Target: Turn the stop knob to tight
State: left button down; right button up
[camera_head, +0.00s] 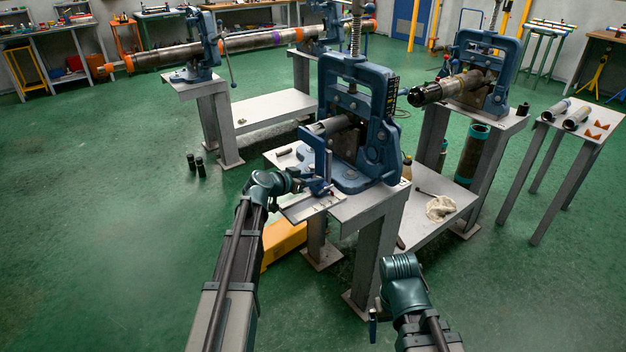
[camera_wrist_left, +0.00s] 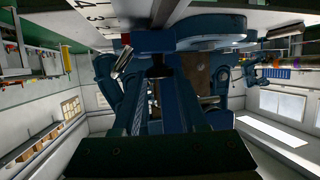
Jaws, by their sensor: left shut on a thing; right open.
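A blue stop block (camera_head: 320,165) stands upright on a pale graduated rail (camera_head: 310,207) beside the blue pipe vise. In the left wrist view the rail's scale (camera_wrist_left: 105,14) and the blue block (camera_wrist_left: 155,41) appear close ahead, turned upside down. My left gripper (camera_head: 318,188) is at the block's lower part and is shut on the stop knob. The knob (camera_wrist_left: 158,71) shows only as a dark piece under the block; the rest is hidden, so its turn angle is unclear. My right gripper (camera_head: 374,325) is open, well away in the lower middle, only partly visible.
The blue pipe vise (camera_head: 358,115) with a grey pipe in it rises right behind the rail. Another vise with a pipe (camera_head: 485,70) stands at right, and a long pipe (camera_head: 170,56) runs across at left. A rag (camera_head: 440,208) lies on a low shelf.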

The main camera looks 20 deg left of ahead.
pick_arm(q)
jog(key=m+g+h, duration=0.2)
jog(key=m, duration=0.1)
jog(key=a+m+g+h, duration=0.1)
jog(key=h, duration=0.1)
jog(key=shift+w, duration=0.4)
jog(key=shift+m+g, duration=0.4)
jog(key=shift+m, duration=0.1)
jog(key=shift+s+m+g+h, duration=0.1)
jog(key=shift+m+g+h, duration=0.2)
jog(key=shift+h, duration=0.1)
jog(key=shift+d+f, duration=0.1)
jog(key=shift+c, duration=2.3)
grip_release()
